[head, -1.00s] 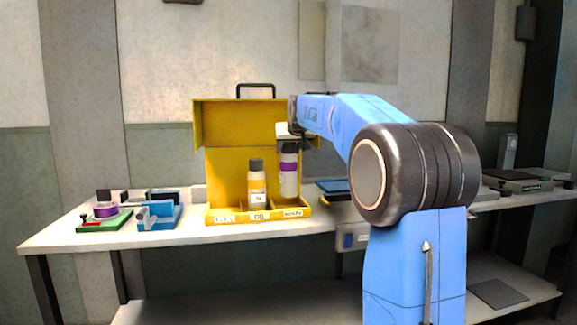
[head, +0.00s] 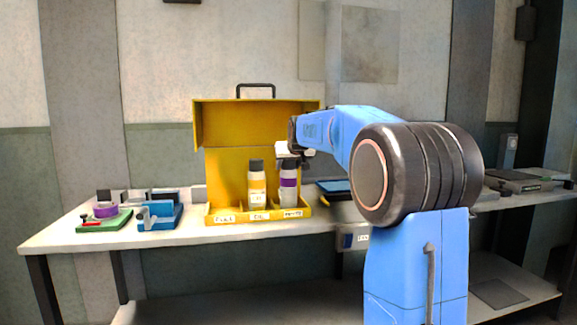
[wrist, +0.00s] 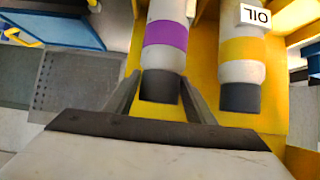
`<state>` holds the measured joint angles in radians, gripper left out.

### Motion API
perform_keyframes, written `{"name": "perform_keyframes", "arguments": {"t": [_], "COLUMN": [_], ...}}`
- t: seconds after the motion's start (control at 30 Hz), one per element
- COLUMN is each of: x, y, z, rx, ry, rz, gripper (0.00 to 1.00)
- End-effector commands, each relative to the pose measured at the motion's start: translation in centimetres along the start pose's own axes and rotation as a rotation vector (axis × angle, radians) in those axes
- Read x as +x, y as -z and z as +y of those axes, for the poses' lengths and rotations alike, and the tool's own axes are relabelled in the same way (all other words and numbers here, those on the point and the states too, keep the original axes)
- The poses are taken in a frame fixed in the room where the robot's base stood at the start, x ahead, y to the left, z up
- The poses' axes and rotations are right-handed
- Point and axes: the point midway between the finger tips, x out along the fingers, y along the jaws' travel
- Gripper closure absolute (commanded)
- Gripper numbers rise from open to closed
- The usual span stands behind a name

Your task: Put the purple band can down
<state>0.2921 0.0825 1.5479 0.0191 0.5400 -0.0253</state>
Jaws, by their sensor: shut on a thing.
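The purple band can (head: 289,184) is white with a purple band and a dark cap. It stands upright in the right compartment of the yellow case (head: 232,215), low enough that its bottom is behind the front lip, so I cannot tell if it touches the floor. My gripper (head: 291,158) is shut on its cap end from above. In the wrist view the two fingers (wrist: 160,92) sit on either side of the dark cap of the can (wrist: 166,37). A yellow-banded can (head: 257,184) marked OIL stands in the middle compartment, just left of it; it also shows in the wrist view (wrist: 241,50).
The case's left compartment looks empty. A green fixture with a purple ring (head: 105,211) and a blue fixture (head: 160,214) stand on the white table (head: 200,235) to the left. A blue-topped item (head: 334,188) lies right of the case.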

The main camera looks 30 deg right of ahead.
Motion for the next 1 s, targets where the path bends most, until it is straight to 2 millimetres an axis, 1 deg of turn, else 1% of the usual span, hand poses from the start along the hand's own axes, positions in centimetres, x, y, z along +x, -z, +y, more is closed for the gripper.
{"name": "perform_keyframes", "arguments": {"t": [0.03, 0.07, 0.1, 0.4, 0.53, 0.67, 0.9, 1.0], "x": [0.0, 0.0, 0.0, -0.1, -1.0, -3.0, -7.7, -9.3], "y": [0.0, 0.0, 0.0, 0.1, 0.1, 0.1, 0.1, 0.1], "z": [0.0, 0.0, 0.0, 0.0, 0.0, 0.0, 0.0, 0.0], "rx": [0.000, 0.000, 0.000, 0.000, 0.000, 0.000, 0.000, 0.000], "ry": [0.000, 0.000, 0.000, 0.000, 0.000, 0.000, 0.000, 0.000], "rz": [0.000, 0.000, 0.000, 0.000, 0.001, 0.003, 0.003, 0.002], "gripper": [0.44, 0.36, 0.31, 0.31, 0.31, 0.31, 0.31, 0.31]}}
